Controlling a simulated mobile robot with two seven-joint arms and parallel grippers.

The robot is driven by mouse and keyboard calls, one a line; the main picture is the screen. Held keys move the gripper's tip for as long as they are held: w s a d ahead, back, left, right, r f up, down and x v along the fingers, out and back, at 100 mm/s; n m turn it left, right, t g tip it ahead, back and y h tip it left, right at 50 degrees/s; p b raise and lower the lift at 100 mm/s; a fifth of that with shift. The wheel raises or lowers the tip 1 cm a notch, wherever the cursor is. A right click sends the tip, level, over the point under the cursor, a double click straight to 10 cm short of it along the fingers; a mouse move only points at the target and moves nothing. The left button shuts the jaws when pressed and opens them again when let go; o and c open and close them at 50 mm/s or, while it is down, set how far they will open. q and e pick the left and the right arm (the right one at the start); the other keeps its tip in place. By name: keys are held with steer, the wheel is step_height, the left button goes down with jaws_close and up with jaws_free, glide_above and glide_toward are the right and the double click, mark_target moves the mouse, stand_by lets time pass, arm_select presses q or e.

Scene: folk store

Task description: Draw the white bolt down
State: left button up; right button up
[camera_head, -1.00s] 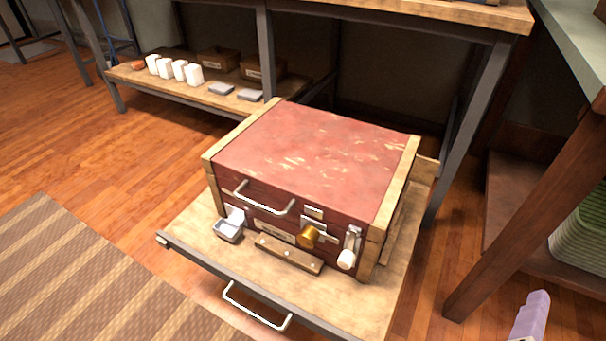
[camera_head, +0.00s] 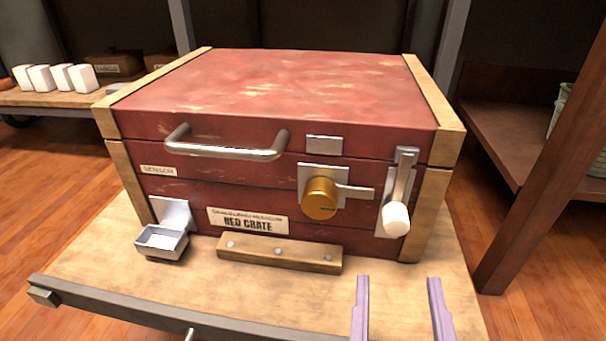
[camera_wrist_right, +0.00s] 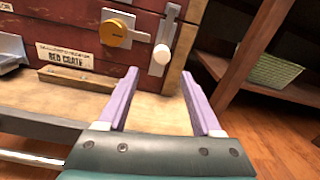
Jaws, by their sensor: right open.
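The red crate (camera_head: 270,95) stands on a wooden pull-out board (camera_head: 190,285), its front facing me. The white bolt (camera_head: 397,218) is a white knob at the lower end of a metal lever on the right of the crate's front; it also shows in the right wrist view (camera_wrist_right: 161,54). A brass round knob (camera_head: 320,198) on a metal plate sits to its left. My right gripper (camera_head: 400,310) is open and empty, its purple fingers below and in front of the white knob, apart from it. It also shows in the right wrist view (camera_wrist_right: 166,97). My left gripper is not in view.
A metal handle (camera_head: 226,150) crosses the crate's upper front. A small metal tray (camera_head: 162,242) juts out at lower left, and a wooden block (camera_head: 279,254) lies below the label. A dark wooden post (camera_head: 540,170) stands at right. White blocks (camera_head: 60,77) sit on a back shelf.

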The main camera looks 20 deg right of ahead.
mark_target(396, 230)
steer(key=b+x, duration=0.2)
steer(key=x, duration=0.5)
steer(key=shift+w+d, duration=0.2)
steer(key=shift+d, duration=0.05)
steer(key=shift+w+d+r, duration=0.15)
steer(key=shift+w+d, duration=0.1)
steer(key=shift+w, duration=0.15)
steer(key=shift+c, duration=0.2)
jaws_close()
steer(key=shift+b, duration=0.3)
